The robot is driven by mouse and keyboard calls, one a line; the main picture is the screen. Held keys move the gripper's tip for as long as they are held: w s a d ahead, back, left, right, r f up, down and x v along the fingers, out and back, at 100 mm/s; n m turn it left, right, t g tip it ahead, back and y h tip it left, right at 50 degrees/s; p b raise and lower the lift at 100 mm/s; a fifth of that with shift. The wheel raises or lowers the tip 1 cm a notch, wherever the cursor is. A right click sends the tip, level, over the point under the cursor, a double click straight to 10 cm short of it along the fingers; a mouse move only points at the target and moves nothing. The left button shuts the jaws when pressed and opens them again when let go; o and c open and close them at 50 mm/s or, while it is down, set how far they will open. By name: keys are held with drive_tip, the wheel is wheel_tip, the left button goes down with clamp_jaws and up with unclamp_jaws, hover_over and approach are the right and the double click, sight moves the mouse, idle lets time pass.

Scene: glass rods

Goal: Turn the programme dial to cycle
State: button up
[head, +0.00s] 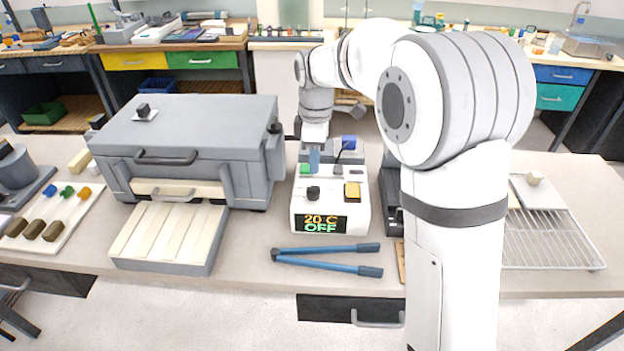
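The white control box (333,213) stands on the bench in the middle of the head view. A round black dial (313,193) sits on its sloped top, left of centre. The display (320,223) on its front reads "20 C" and "OFF". My gripper (314,165) points down over the rear left of the box, behind the dial and apart from it in the picture. A blue-grey piece shows at its lower end. I cannot make out separate fingers or whether they are open. The dial's pointer mark is too small to read.
A grey kiln (200,120) with a black knob (144,110) on top stands left of the box. Blue-handled tongs (325,258) lie in front of the box. A yellow button (352,192) is right of the dial. A wire rack (550,240) lies at right.

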sight(313, 186)
drive_tip(key=shift+w+a+f, duration=0.2)
drive_tip(key=shift+a+f, duration=0.05)
drive_tip(key=shift+f, duration=0.45)
wheel_tip(313, 186, down, 7)
drive_tip(key=shift+r+p, duration=0.1)
drive_tip(key=shift+p, duration=0.2)
drive_tip(key=shift+c, duration=0.4)
clamp_jaws()
